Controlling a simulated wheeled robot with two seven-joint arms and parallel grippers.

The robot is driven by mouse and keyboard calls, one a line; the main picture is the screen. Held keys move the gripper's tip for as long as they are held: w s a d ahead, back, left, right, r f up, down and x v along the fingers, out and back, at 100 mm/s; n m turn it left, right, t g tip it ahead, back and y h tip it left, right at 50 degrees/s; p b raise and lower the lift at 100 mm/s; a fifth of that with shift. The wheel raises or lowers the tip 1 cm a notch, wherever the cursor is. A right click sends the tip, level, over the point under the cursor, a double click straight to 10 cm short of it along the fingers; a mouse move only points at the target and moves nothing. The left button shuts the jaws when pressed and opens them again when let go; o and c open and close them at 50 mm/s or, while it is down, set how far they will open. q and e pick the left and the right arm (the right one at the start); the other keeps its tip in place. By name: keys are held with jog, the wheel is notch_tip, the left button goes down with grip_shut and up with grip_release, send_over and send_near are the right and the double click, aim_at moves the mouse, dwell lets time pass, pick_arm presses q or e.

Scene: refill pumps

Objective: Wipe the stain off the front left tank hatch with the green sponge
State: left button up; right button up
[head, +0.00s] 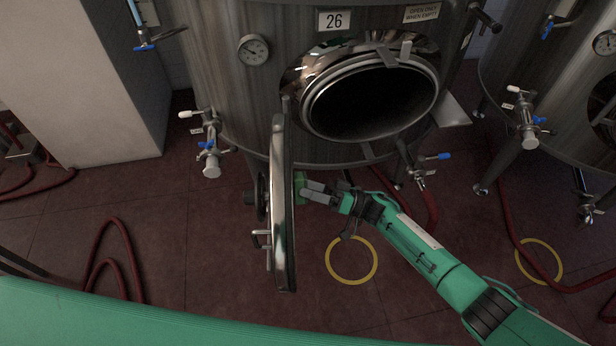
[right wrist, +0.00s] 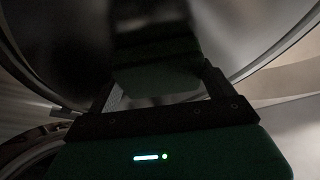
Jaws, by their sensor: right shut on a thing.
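The tank hatch (head: 282,215) is swung open and seen nearly edge-on, in front of the round opening of tank 26. My right gripper (head: 308,190) is shut on the green sponge (head: 299,186), at the hatch's right-hand, inner face. The sponge appears to be against that face. In the right wrist view the sponge (right wrist: 160,80) is between the fingers, dark in shadow, with the shiny hatch (right wrist: 65,60) behind it. A dark patch shows above the sponge; I cannot tell whether it is the stain or a reflection. My left gripper is not in view.
The steel tank (head: 235,95) has valves with blue handles low on its front. Another tank (head: 560,80) stands at the right. Red hoses (head: 105,245) and yellow rings (head: 351,281) are on the tiled floor. A pale block (head: 85,90) stands at the left.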

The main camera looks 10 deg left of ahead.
jog(key=s+d+p, duration=0.2)
jog(key=s+p, duration=0.4)
jog(key=s, duration=0.5)
jog(key=shift+s+p, duration=0.3)
jog(key=shift+s, duration=0.1)
dwell(0.6)
jog(key=w+d, duration=0.1)
jog(key=d, duration=0.5)
jog(key=shift+w, duration=0.2)
dwell(0.3)
jog(key=shift+w+d+b, duration=0.2)
jog(key=shift+d+b, duration=0.05)
jog(key=shift+d, duration=0.45)
jog(key=shift+w+d+b, duration=0.15)
jog(key=shift+d+b, duration=0.05)
jog(key=shift+d, duration=0.5)
